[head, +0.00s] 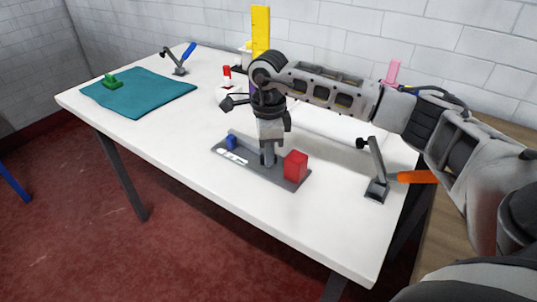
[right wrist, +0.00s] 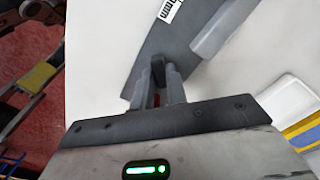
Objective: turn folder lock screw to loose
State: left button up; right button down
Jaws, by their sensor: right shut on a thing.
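A dark grey plate (head: 285,179) with a white label lies on the white table, and it also shows in the right wrist view (right wrist: 152,62). A red block (head: 295,165) stands at its right end and a small blue part (head: 231,142) at its far left end. My right gripper (head: 267,158) points down over the plate, between those two. In the right wrist view its fingers (right wrist: 158,88) are shut on a small dark grey upright piece (right wrist: 157,70), which looks like the folder lock screw. The fingers hide most of it, so its turn angle cannot be told. My left gripper is not in view.
A clamp with an orange handle (head: 413,177) stands at the table's right edge. A blue-handled clamp (head: 180,66) and a teal cloth (head: 140,98) with a green object (head: 112,81) are at the back left. The table's front is clear.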

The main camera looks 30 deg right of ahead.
jog(key=n+b, duration=0.1)
jog(key=n, duration=0.2)
jog(key=shift+n, duration=0.3)
jog(key=shift+n+b, duration=0.4)
jog(key=shift+n, duration=0.7)
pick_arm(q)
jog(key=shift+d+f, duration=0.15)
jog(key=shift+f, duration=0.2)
pick_arm(e)
jog(key=shift+n, duration=0.7)
jog(key=c, duration=1.4)
grip_release()
